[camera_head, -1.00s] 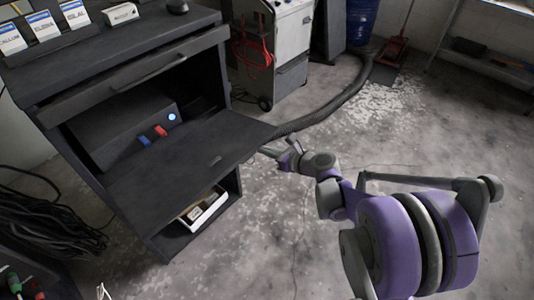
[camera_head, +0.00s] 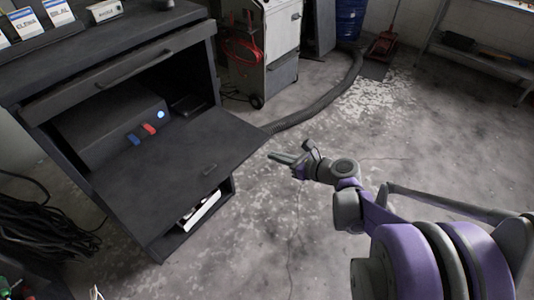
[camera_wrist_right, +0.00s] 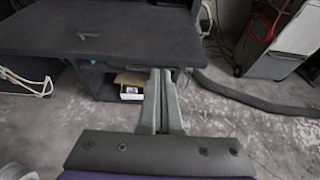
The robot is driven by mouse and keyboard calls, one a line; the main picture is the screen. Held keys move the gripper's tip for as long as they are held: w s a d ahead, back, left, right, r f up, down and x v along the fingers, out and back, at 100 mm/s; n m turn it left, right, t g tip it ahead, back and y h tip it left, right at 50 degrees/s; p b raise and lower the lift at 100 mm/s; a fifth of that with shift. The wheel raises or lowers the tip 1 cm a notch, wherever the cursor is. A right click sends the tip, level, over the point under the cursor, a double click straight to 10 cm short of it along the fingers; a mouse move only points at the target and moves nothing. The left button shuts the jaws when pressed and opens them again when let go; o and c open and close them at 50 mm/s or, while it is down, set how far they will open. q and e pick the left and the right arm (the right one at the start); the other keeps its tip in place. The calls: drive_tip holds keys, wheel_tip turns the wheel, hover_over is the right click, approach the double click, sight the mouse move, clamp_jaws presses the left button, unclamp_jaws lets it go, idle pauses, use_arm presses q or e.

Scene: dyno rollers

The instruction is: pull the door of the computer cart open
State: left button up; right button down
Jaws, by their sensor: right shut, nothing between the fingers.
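The dark computer cart (camera_head: 185,22) stands at the left in the head view. Its door (camera_head: 170,165) is folded down and lies out roughly flat, with a small handle (camera_head: 210,170) on its upper face. The compartment behind it is open to view. My right gripper (camera_head: 275,156) is shut and empty, just right of the door's outer corner, apparently apart from it. In the right wrist view the shut fingers (camera_wrist_right: 161,75) point toward the cart, and the door (camera_wrist_right: 100,35) spans the upper left. My left gripper is not in view.
A dark box with a blue light (camera_head: 120,120) sits inside the compartment; a lower shelf holds a white item (camera_head: 203,208). A black hose (camera_head: 320,105) runs behind my gripper to a blue drum (camera_head: 350,20). Cables (camera_head: 40,235) lie at left. Floor at right is largely clear.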

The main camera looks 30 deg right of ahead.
drive_tip(key=shift+s+d+r, duration=0.15)
drive_tip(key=shift+s+r, duration=0.2)
drive_tip(key=shift+s, duration=0.2)
